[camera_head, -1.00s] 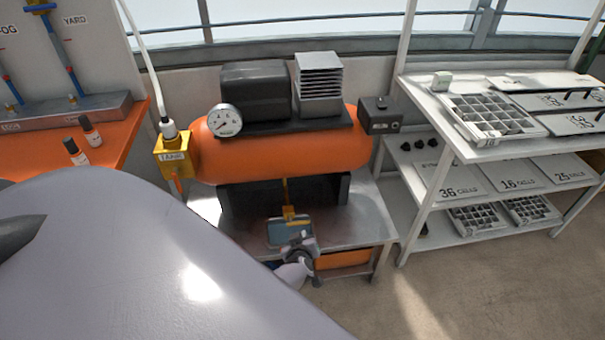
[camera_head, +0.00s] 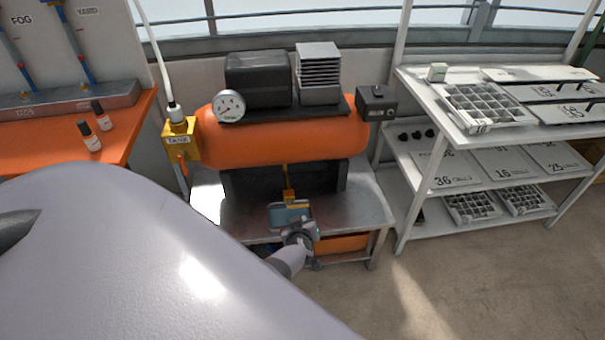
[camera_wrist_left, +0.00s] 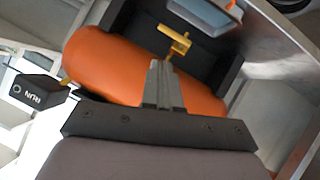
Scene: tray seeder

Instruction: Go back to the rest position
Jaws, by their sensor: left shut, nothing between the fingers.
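My left gripper (camera_head: 300,236) shows small in the head view, in front of the orange tank (camera_head: 285,142) at the low metal table. In the left wrist view its fingers (camera_wrist_left: 158,68) are together with nothing between them. A yellow valve (camera_wrist_left: 175,43) on the tank's front lies just beyond the fingertips and looks apart from them. In the head view the vessel (camera_head: 283,211) is partly hidden by my gripper. My right gripper is not in view.
An orange bench with two small bottles (camera_head: 103,115) is at the left. White shelves with trays (camera_head: 490,106) stand at the right. Floor is clear between.

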